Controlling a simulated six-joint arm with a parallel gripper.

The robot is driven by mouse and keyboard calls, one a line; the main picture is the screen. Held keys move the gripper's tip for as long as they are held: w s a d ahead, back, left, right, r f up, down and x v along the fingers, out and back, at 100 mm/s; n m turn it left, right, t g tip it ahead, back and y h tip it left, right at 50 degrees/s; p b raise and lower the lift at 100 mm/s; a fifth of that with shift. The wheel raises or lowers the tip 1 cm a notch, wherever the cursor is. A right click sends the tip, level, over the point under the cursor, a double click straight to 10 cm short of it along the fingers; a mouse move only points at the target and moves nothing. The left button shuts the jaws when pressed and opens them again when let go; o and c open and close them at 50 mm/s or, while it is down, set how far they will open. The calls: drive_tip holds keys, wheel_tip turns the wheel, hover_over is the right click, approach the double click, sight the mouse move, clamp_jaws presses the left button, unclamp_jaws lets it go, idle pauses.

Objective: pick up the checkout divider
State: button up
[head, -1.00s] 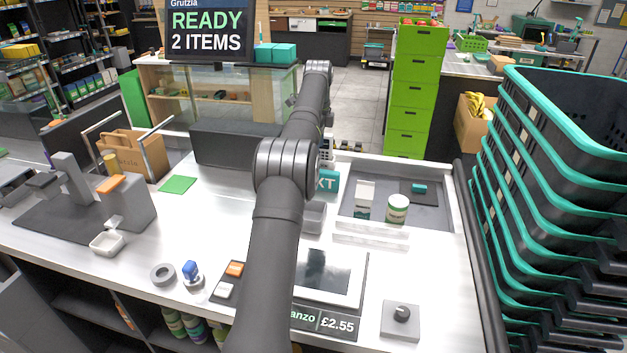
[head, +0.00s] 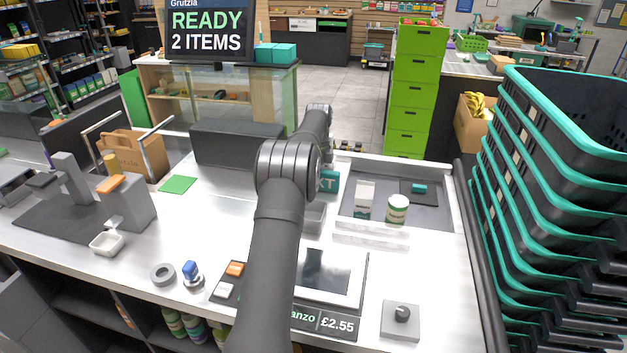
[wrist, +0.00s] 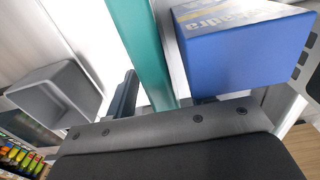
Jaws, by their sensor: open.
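The checkout divider is a teal bar; in the head view its lettered end (head: 328,181), showing "XT", sticks out to the right from behind my arm. In the wrist view the teal bar (wrist: 140,45) runs from the top edge down to between the jaws. My gripper (wrist: 163,100) is open, one dark finger left of the bar and the other to its right, partly hidden under a blue box. I cannot tell whether a finger touches the bar. In the head view my arm hides the jaws.
The blue box (wrist: 245,50) is close to the right finger. A grey open bin (wrist: 55,95) is at left. In the head view, a tray (head: 425,216) holds a carton and a tub, and stacked baskets (head: 560,190) stand at right.

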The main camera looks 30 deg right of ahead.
clamp_jaws()
idle(0.3)
